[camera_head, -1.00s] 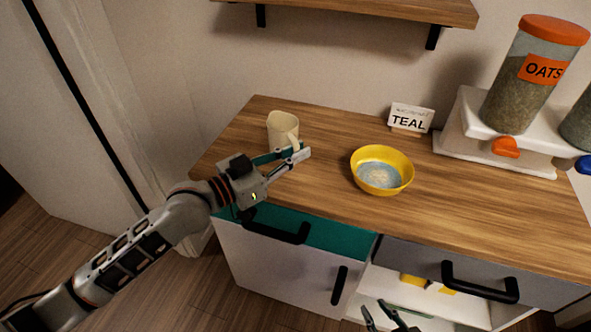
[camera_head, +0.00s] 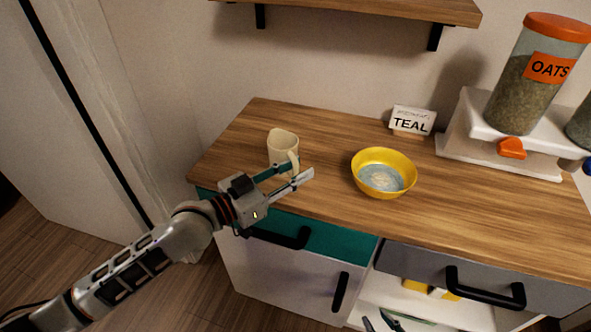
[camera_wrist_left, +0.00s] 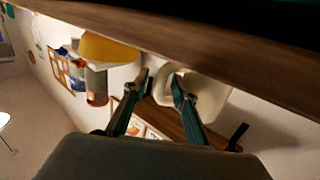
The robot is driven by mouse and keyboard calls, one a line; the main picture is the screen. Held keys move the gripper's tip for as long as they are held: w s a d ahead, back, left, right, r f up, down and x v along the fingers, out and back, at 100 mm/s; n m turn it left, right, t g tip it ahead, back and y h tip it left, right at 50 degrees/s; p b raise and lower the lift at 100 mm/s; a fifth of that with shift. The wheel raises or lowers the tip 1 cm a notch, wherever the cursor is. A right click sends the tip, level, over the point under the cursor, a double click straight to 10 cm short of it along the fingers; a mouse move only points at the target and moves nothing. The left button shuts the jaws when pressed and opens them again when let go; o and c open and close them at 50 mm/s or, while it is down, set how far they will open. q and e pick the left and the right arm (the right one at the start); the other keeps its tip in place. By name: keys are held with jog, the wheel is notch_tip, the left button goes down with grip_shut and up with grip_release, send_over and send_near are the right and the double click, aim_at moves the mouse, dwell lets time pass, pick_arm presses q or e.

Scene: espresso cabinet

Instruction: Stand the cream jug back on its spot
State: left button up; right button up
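The cream jug (camera_head: 283,147) stands upright on the wooden counter, towards its left end, with its handle facing the front right. My left gripper (camera_head: 303,169) is at the jug's front side, its two fingers apart. In the left wrist view the jug (camera_wrist_left: 208,98) is seen at a tilt, and its handle shows between the spread fingertips of the left gripper (camera_wrist_left: 161,82). Whether a finger touches the handle cannot be told. My right gripper (camera_head: 377,321) shows only at the bottom edge, its dark fingertips apart.
A yellow bowl (camera_head: 401,183) with pale contents stands right of the jug. A TEAL sign (camera_head: 411,121) and a white dispenser base (camera_head: 457,143) with an oats container (camera_head: 524,100) stand at the back right. A shelf (camera_head: 370,8) hangs above. The drawer with the teal front (camera_head: 335,238) is below.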

pick_arm(q)
jog(key=shift+r, duration=0.25)
jog(key=v, duration=1.2)
